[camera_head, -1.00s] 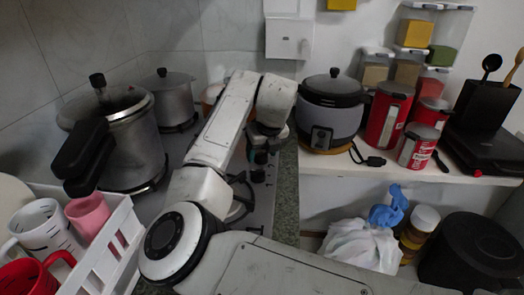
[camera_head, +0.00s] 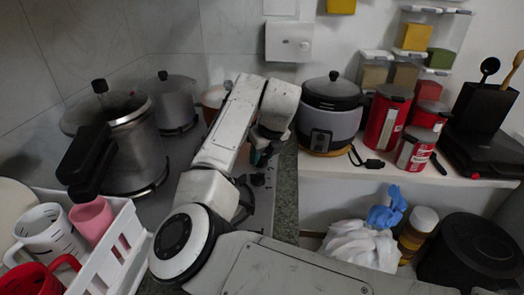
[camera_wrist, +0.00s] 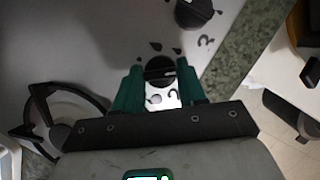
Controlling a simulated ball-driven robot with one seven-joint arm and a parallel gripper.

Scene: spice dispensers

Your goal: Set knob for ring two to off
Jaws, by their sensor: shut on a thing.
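In the wrist view, my gripper (camera_wrist: 161,82) points down at the stove top with its two green fingers shut on a round black knob (camera_wrist: 160,66). The knob has a pale line across it. A printed "2" (camera_wrist: 172,96) shows on the light surface between the fingers. Another black knob (camera_wrist: 193,12) stands free beyond, beside a printed "3" (camera_wrist: 205,40). In the head view, my gripper (camera_head: 262,156) is at the stove's right edge, mostly hidden by my arm. A dark knob (camera_head: 258,180) shows just in front of it.
A black burner grate (camera_wrist: 66,118) lies left of my gripper. A speckled stone edge (camera_wrist: 240,50) runs along the stove's right side. A large pressure cooker (camera_head: 122,150) and a smaller pot (camera_head: 173,100) stand on the stove. A rice cooker (camera_head: 331,115) is on the shelf at right.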

